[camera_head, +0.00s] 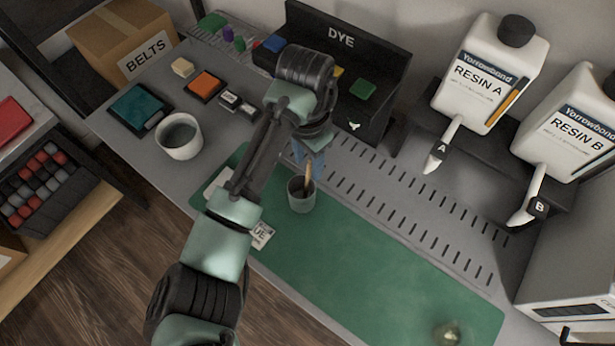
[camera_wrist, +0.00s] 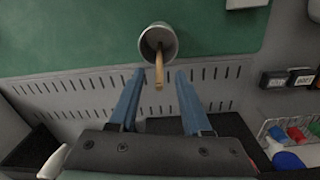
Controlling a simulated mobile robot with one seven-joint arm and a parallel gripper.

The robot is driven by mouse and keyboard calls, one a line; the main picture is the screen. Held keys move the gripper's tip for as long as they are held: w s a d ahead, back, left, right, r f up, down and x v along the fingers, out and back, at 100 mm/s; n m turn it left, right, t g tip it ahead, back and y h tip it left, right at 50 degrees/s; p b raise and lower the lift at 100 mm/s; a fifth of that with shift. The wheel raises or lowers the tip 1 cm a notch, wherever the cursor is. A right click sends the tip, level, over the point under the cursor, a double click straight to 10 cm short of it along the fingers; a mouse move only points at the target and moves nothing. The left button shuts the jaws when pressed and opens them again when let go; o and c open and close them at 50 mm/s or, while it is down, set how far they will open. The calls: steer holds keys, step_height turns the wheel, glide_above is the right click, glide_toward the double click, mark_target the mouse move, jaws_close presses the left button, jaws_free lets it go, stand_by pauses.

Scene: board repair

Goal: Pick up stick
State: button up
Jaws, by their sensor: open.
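The stick (camera_head: 308,172) is light brown wood and leans in a small grey cup (camera_head: 301,198) on the green mat (camera_head: 370,265). In the wrist view the stick (camera_wrist: 159,70) pokes out of the cup (camera_wrist: 150,37) toward my gripper. My gripper (camera_wrist: 160,75) is open, with its two blue fingers on either side of the stick's free end and nothing held. In the head view my gripper (camera_head: 308,153) is just behind and above the cup, partly hidden by my wrist. The lower part of the stick is hidden inside the cup.
The black DYE rack (camera_head: 385,70) stands behind my gripper. Resin A (camera_head: 487,80) and Resin B (camera_head: 570,130) jugs stand at the right with spouts hanging over the slotted grey strip. The mat's right part is mostly clear.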

mark_target(309, 170)
step_height(309, 170, down, 3)
steer(key=shift+d+f, duration=0.1)
steer(key=shift+c, duration=0.2)
jaws_close()
